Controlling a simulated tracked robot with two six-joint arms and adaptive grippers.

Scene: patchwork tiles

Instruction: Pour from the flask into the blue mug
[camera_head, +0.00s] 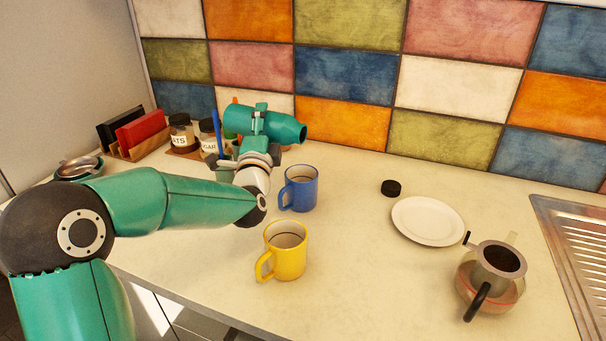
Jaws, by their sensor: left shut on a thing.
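The teal flask (285,127) is in the air, lying nearly on its side with its dark open end to the right and tipped slightly down. My left gripper (260,118) is shut around the flask's middle. The blue mug (299,192) stands upright on the counter, below and slightly right of the flask, apart from it. The flask's open end is above the mug's rim in the picture. No stream of liquid shows, and the mug's bottom is not visible. My right gripper is out of view.
A yellow mug (286,255) stands in front of the blue mug. A black cap (390,188), white plate (428,221) and glass teapot (486,285) are to the right, near a metal sink drainer (580,250). Jars (182,132) and a utensil pot (224,172) stand behind my left arm.

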